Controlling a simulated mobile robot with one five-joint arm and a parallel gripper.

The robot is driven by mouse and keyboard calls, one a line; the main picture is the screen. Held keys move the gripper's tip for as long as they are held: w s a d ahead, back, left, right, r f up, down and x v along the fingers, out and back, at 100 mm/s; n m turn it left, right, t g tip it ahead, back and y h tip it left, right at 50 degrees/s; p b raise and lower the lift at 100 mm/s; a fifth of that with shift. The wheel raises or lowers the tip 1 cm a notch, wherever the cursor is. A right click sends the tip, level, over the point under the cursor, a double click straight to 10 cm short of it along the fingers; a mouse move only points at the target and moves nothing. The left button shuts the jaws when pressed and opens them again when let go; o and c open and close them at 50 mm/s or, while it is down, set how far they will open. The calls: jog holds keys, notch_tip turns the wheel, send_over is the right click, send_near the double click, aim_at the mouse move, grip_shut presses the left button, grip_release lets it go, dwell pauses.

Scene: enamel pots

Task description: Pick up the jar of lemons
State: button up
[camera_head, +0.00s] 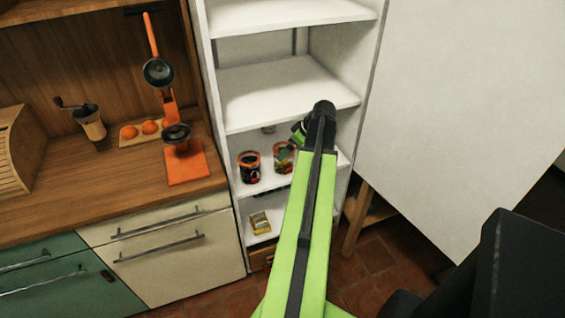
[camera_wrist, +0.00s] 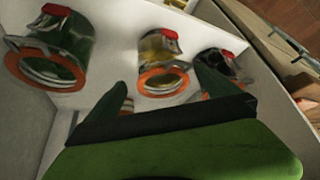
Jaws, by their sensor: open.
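In the wrist view, a glass jar with yellow contents (camera_wrist: 157,48), an orange seal and a red tab is at the middle top; it looks like the jar of lemons. My gripper (camera_wrist: 162,80) is open, its two dark green fingers pointing towards this jar with the orange ring between them in the picture. Nothing is held. In the head view, my gripper (camera_head: 298,132) is at the shelf with the jars. I cannot make out the lemon jar there; my arm hides part of that shelf.
A jar with dark green contents (camera_wrist: 58,50) stands left of the yellow one, and a dark jar (camera_wrist: 222,66) right of it. In the head view, two jars show on the shelf, one dark (camera_head: 249,170). A yellow tin (camera_head: 260,222) is below. White shelf boards and walls are close.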

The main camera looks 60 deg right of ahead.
jog(key=shift+w+f, duration=0.25)
jog(key=shift+f, duration=0.4)
jog(key=shift+r, duration=0.1)
jog(key=b+x, duration=0.5)
jog(key=shift+s, duration=0.35)
jog(key=shift+w+f, duration=0.2)
jog(key=shift+f, duration=0.15)
jog(key=shift+a+r, duration=0.1)
jog(key=shift+r, duration=0.1)
jog(key=c, duration=2)
